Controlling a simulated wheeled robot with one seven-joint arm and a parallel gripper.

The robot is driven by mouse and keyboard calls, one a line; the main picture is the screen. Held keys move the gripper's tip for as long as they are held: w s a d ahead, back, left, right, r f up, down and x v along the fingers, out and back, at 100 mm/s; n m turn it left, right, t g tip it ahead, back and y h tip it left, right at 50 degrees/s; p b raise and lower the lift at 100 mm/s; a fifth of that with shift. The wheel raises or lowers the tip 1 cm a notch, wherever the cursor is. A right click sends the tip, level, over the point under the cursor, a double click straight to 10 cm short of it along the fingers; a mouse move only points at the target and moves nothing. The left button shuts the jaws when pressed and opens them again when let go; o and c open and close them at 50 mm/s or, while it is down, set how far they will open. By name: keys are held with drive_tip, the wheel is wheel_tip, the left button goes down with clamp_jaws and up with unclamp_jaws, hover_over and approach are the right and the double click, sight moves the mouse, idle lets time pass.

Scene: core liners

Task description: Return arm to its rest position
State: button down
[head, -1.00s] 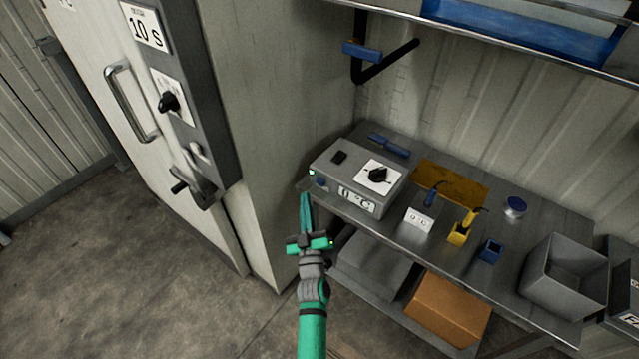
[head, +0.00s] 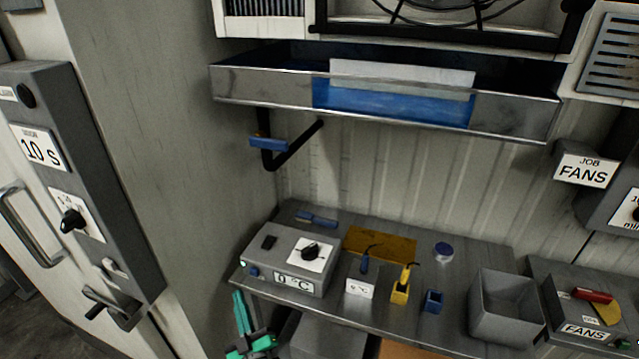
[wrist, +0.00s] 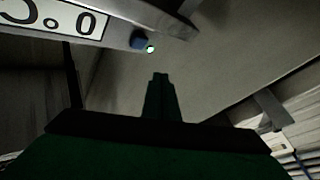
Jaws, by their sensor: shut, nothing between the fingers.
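My gripper (head: 241,312) is green and shows at the bottom of the head view, beside the left front corner of the steel bench (head: 345,307). Its fingers are together, pointing up, with nothing between them. The rest of my arm is cut off by the bottom edge. In the wrist view the dark closed fingers (wrist: 161,88) point ahead. The grey control box (head: 290,262) with a "0 °C" label stands on the bench right of my gripper. Its label (wrist: 48,20) shows close by at the upper left in the wrist view.
A tall cabinet with a "10 s" panel (head: 85,190) stands at left. A blue-lined tray (head: 270,90) hangs above the bench. The bench carries a yellow holder (head: 400,292), a small blue box (head: 433,301) and a grey bin (head: 505,318). A "FANS" box (head: 585,331) is at right.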

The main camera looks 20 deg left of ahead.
drive_tip(key=s+d+f+m+t+h, duration=0.1)
drive_tip(key=s+d+f+m+h, duration=0.2)
drive_tip(key=s+d, duration=0.6)
drive_tip(key=s+d+f+m+h, duration=0.35)
drive_tip(key=s+d, duration=0.25)
drive_tip(key=d, duration=0.7)
drive_tip(key=s+d+r+m+g+h, duration=0.1)
drive_tip(key=s+d+r+m+h, duration=0.2)
drive_tip(key=s+d, duration=0.4)
drive_tip(key=s+d+r+m+g+h, duration=0.1)
drive_tip(key=s+d+r+m+h, duration=0.2)
drive_tip(key=s+d, duration=0.4)
drive_tip(key=s+r+h, duration=0.1)
drive_tip(key=s, duration=0.5)
drive_tip(key=shift+s+r+m, duration=0.2)
drive_tip(key=shift+r+m, duration=0.05)
drive_tip(key=shift+m, duration=0.1)
